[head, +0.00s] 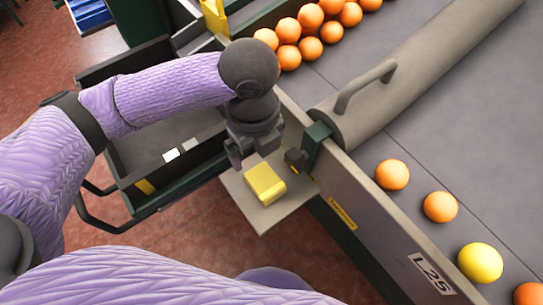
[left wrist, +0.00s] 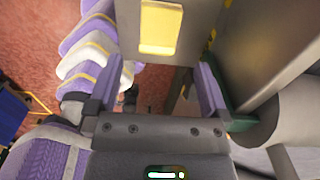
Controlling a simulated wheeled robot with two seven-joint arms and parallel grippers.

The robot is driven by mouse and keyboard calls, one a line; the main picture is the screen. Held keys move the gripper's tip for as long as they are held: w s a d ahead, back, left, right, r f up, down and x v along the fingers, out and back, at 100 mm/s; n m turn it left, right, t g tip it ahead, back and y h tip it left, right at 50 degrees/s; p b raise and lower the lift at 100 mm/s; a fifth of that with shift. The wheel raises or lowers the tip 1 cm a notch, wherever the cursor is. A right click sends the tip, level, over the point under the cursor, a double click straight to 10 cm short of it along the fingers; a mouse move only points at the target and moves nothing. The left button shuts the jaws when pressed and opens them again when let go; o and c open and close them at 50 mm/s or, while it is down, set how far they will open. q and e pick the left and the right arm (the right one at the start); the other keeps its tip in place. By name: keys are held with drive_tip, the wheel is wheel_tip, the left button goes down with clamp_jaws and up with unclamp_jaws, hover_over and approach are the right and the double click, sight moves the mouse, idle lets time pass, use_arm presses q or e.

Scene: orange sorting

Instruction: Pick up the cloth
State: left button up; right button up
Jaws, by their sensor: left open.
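The cloth (head: 265,184) is a folded yellow block lying on a small grey shelf (head: 246,206) fixed to the side of the conveyor. My left gripper (head: 265,160) is open and empty, just above and behind the cloth, with its fingers pointing down. In the left wrist view, the cloth (left wrist: 160,27) lies at the top of the picture, beyond the fingertips and between their lines. The open left gripper (left wrist: 161,85) shows there with a finger on each side. It does not touch the cloth. My right gripper is not in view.
The conveyor's side wall (head: 350,207) stands right beside the shelf. A thick grey roller (head: 405,80) with a handle crosses the belt. Several oranges (head: 310,17) lie beyond it and more lie nearer, with one yellow fruit (head: 480,262). An open dark bin (head: 145,140) is at left.

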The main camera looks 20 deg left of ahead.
sight(261, 178)
use_arm(q)
drive_tip(key=f+b, duration=0.2)
drive_tip(key=f, duration=0.1)
drive_tip(key=f+b, duration=0.2)
drive_tip(key=f, duration=0.1)
drive_tip(key=f+b, duration=0.2)
drive_tip(key=f, duration=0.2)
drive_tip(key=shift+s+d+b, duration=0.3)
drive_tip(key=shift+b, duration=0.1)
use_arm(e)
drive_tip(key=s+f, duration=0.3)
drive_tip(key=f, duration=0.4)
use_arm(q)
drive_tip(key=shift+r, duration=0.3)
drive_tip(key=shift+c, duration=0.7)
drive_tip(key=c, duration=0.9)
wheel_tip(261, 178, up, 18)
drive_tip(key=p, duration=1.1)
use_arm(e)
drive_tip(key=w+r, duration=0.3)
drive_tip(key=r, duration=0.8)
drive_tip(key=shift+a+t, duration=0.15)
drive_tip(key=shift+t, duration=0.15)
